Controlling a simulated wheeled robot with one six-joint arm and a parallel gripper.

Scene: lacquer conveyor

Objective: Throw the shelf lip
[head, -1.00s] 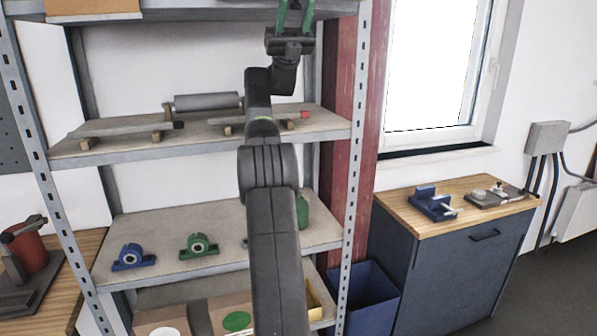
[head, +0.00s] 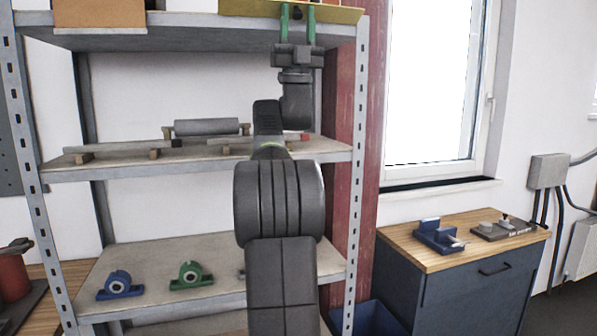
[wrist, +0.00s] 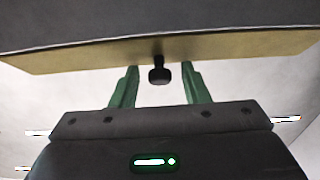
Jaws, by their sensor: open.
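A yellow strip (head: 250,9) runs along the front edge of the top shelf at the right. It also shows in the wrist view (wrist: 70,57), crossing the picture under a dark grey surface. A small black knob on a short stem (wrist: 160,75) projects from the strip. My gripper (head: 297,22) is open, its two green fingers pointing up at the strip. In the wrist view the knob appears between the green fingers (wrist: 159,84), with a gap on each side. I cannot tell how deep it sits between them.
The top shelf (head: 150,35) carries a cardboard box (head: 100,12) at the left. The middle shelf (head: 110,165) holds a grey roller (head: 207,127) and bars on blocks. Blue (head: 119,285) and green (head: 191,275) bearing blocks stand lower. A cabinet (head: 450,270) stands right.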

